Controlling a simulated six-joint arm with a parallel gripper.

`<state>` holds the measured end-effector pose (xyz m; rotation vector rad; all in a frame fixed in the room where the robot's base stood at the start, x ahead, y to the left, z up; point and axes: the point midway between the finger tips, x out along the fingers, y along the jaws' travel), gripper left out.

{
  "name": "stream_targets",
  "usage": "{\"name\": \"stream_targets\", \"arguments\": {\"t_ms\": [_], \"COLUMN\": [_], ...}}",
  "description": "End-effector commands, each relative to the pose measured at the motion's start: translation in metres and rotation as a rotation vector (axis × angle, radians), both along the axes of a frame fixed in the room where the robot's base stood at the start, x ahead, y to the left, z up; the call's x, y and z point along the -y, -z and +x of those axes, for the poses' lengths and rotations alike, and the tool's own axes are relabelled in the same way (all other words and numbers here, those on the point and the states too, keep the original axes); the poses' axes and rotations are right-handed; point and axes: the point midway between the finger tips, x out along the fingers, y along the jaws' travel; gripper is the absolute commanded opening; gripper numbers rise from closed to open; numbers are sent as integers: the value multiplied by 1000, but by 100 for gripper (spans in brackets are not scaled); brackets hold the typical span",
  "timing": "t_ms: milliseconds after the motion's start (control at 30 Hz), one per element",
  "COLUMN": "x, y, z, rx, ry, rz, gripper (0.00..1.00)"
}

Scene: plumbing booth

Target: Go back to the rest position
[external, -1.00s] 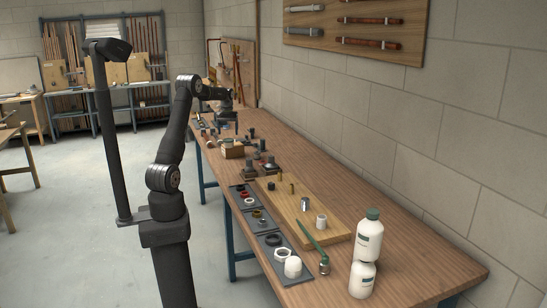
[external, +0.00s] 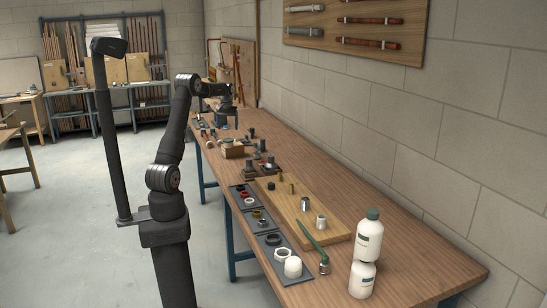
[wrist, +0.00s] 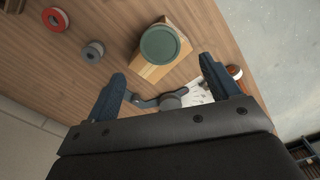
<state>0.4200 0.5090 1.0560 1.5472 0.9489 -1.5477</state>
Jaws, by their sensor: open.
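My gripper (external: 227,123) hangs over the far part of the wooden workbench (external: 385,240), pointing down. In the wrist view my gripper (wrist: 160,95) has its two dark fingers wide apart with nothing held between them. Beyond the fingertips lies a wooden block (wrist: 168,62) with a round green-topped piece (wrist: 159,44) on it. A dark handled tool (wrist: 165,101) and a small white item lie on the bench below the fingers.
A red ring (wrist: 55,19) and a grey round part (wrist: 92,52) lie on the bench. Nearer the camera are a wooden board (external: 330,232) with fittings, dark trays (external: 268,248) of rings and two white bottles (external: 368,240). The block wall (external: 440,140) borders the bench.

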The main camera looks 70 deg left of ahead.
Motion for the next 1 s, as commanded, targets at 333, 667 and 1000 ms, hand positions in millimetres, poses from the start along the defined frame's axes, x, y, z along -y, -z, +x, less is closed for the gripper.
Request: {"name": "stream_targets", "arguments": {"t_ms": [333, 667, 1000], "x": [1, -1, 0], "y": [71, 75, 59], "z": [-1, 0, 0], "rx": [-3, 3, 0], "ry": [0, 0, 0], "rz": [-3, 3, 1], "gripper": [81, 81, 81]}}
